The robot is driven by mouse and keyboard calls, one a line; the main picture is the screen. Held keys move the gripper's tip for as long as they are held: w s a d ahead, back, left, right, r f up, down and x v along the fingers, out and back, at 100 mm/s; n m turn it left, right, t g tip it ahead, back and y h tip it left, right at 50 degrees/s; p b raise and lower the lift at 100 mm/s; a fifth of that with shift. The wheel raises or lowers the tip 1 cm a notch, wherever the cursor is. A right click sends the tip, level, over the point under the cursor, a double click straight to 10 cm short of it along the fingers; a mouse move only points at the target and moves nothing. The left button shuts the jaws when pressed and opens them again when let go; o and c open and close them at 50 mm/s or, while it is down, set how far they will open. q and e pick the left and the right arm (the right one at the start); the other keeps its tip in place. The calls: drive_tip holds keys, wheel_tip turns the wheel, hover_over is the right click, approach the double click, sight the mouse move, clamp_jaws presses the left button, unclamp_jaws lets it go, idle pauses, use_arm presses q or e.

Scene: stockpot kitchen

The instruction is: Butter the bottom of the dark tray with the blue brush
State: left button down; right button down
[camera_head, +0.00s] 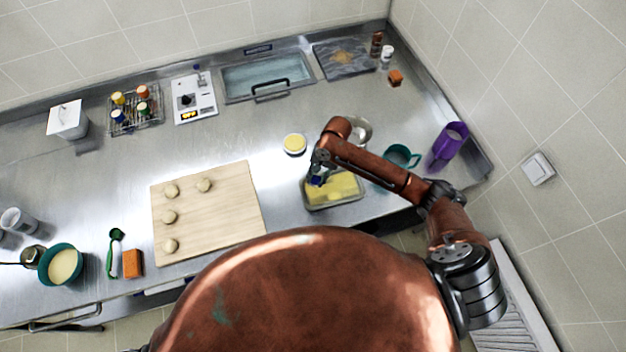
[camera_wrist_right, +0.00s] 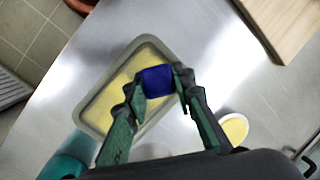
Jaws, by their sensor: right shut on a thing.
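The dark tray (camera_head: 336,206) is a grey-rimmed rectangular pan near the counter's front edge, right of the wooden board; in the right wrist view its rim (camera_wrist_right: 88,113) surrounds a mostly yellow bottom. My right gripper (camera_head: 318,172) is over the left part of the tray. It is shut on the blue brush (camera_wrist_right: 158,79), whose blue body sits between the two fingers; a bit of blue (camera_head: 316,181) also shows in the head view. The brush's bristles are hidden, so I cannot tell whether they touch the bottom. My left gripper is not in view.
A small round dish of yellow butter (camera_head: 294,143) stands behind the tray's left side. The wooden board (camera_head: 222,205) with several dough pieces lies to the left. A teal cup (camera_head: 400,157), a metal bowl (camera_head: 360,131) and a purple container (camera_head: 450,142) stand to the right.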

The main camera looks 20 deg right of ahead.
drive_tip(key=d, duration=1.9)
drive_tip(key=shift+s+d, duration=0.3)
drive_tip(key=shift+d, duration=0.05)
idle(1.1)
wheel_tip(320, 180, up, 6)
idle(0.8)
drive_tip(key=shift+r, duration=1.5)
drive_tip(key=shift+f, duration=0.1)
